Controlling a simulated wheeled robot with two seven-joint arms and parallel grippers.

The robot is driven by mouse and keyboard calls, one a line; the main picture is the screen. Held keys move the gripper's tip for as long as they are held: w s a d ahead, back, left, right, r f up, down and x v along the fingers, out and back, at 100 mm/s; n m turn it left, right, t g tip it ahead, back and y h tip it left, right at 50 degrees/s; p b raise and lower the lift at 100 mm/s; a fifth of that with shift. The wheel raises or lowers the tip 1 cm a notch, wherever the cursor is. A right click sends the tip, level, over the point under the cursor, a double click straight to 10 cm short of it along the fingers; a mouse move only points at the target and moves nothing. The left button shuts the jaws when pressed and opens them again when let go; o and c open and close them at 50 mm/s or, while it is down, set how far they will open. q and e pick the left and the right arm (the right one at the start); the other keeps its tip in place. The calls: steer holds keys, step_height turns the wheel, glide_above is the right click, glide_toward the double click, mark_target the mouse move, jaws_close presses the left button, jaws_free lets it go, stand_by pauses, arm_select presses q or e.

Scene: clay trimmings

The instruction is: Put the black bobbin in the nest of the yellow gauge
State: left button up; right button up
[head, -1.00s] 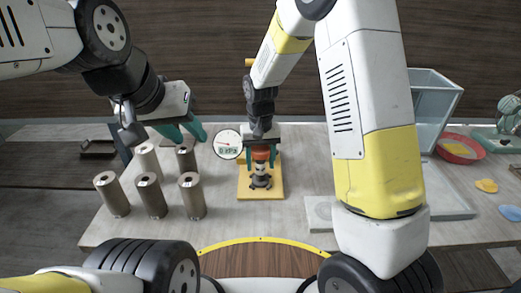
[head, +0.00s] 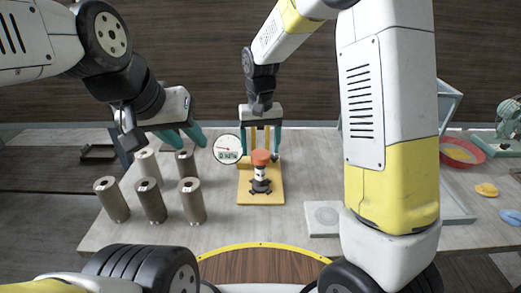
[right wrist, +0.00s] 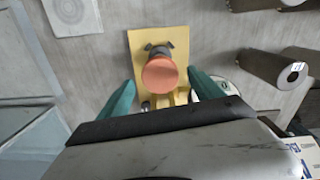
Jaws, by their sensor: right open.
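The yellow gauge (head: 246,194) stands mid-table with a round dial (head: 227,148) at its left. An upright piece, which I take for the black bobbin (head: 260,172), stands over the gauge's dark pronged nest (head: 260,187); it has an orange top, a dark part and a white band. How deep it sits cannot be told. My right gripper (head: 261,150) is open behind it, fingers apart. In the right wrist view the orange top (right wrist: 160,74) shows beyond and between the open fingers, untouched. My left gripper (head: 193,144) is open and empty over the back left of the table.
Several grey-brown cylinders (head: 150,200) stand upright at the left. A pale plate (head: 325,217) lies right of the gauge. A clear-walled box (head: 447,105), a red bowl (head: 462,154) and yellow and blue lumps (head: 487,190) are further right. My right arm hides part of this side.

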step_height(320, 180, up, 4)
steer(key=shift+f, duration=0.15)
steer(key=shift+s+d+r, duration=0.1)
steer(key=shift+r, duration=0.25)
steer(key=s+d+r+t, duration=0.2)
steer(key=s+d+r, duration=0.1)
steer(key=s, duration=0.3)
steer(key=s+d+r+t+y, duration=0.1)
steer(key=s+d+r+t, duration=0.1)
steer(key=s+d+r, duration=0.2)
steer(key=s+d+r+m+t+y, duration=0.1)
steer(key=s+d+r+t, duration=0.1)
steer(key=s+d, duration=0.5)
steer(key=shift+s+r, duration=0.85)
steer(key=shift+s, duration=0.4)
